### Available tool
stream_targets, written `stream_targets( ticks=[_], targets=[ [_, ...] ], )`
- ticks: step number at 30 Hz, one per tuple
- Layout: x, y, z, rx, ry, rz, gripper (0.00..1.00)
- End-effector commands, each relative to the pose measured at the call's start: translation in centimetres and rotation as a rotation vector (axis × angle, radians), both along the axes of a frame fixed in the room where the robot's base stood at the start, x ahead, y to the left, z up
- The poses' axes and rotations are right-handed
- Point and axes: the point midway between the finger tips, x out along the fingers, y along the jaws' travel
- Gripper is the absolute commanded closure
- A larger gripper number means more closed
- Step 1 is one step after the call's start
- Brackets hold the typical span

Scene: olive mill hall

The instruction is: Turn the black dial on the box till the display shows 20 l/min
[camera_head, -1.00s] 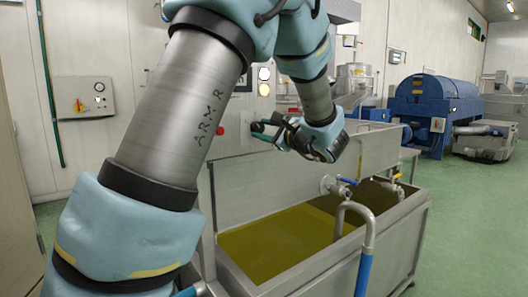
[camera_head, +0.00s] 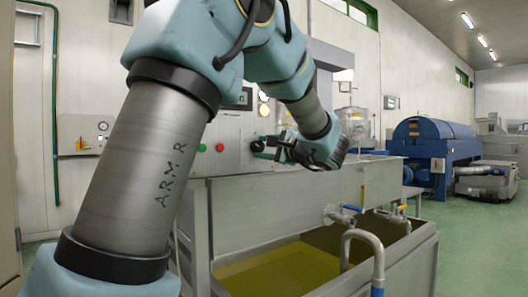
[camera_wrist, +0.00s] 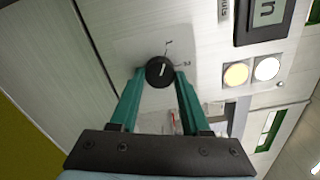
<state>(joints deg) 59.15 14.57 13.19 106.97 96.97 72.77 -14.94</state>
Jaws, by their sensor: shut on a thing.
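The black dial (camera_wrist: 160,71) sits on the light metal front of the box (camera_wrist: 125,50) in the wrist view. A white pointer line runs across it, and small marks that look like 1 and 2 are printed beside it. My gripper (camera_wrist: 160,78) is shut on the dial, with one green finger on each side. In the head view my gripper (camera_head: 262,148) is at the box front, and the dial is hard to make out there. The display (camera_wrist: 268,14) is cut off by the top edge of the wrist view; only part of a character shows, so its reading cannot be told.
A white lamp (camera_wrist: 267,68) and a yellowish lamp (camera_wrist: 236,74) are beside the display. A red button (camera_head: 220,147) and a green button (camera_head: 202,148) are left of my gripper. Below stands an open steel tank (camera_head: 375,262) with yellow-green liquid, a pipe and valves.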

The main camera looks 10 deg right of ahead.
Motion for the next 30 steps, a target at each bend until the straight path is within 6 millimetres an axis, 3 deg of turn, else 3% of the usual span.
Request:
stream_targets(
  ticks=[6, 7, 15, 24, 30],
  targets=[
    [0.0, 0.0, -0.2, -0.001, 0.004, -0.001, 1.0],
    [0.0, 0.0, -0.2, -0.001, 0.004, -0.001, 0.52],
    [0.0, 0.0, -0.1, 0.0, 0.002, -0.001, 0.23],
    [-0.3, -0.2, -0.1, 0.0, 0.001, -0.002, 0.23],
    [-2.9, -1.5, -0.1, -0.001, 0.001, -0.005, 0.23]
  ],
)
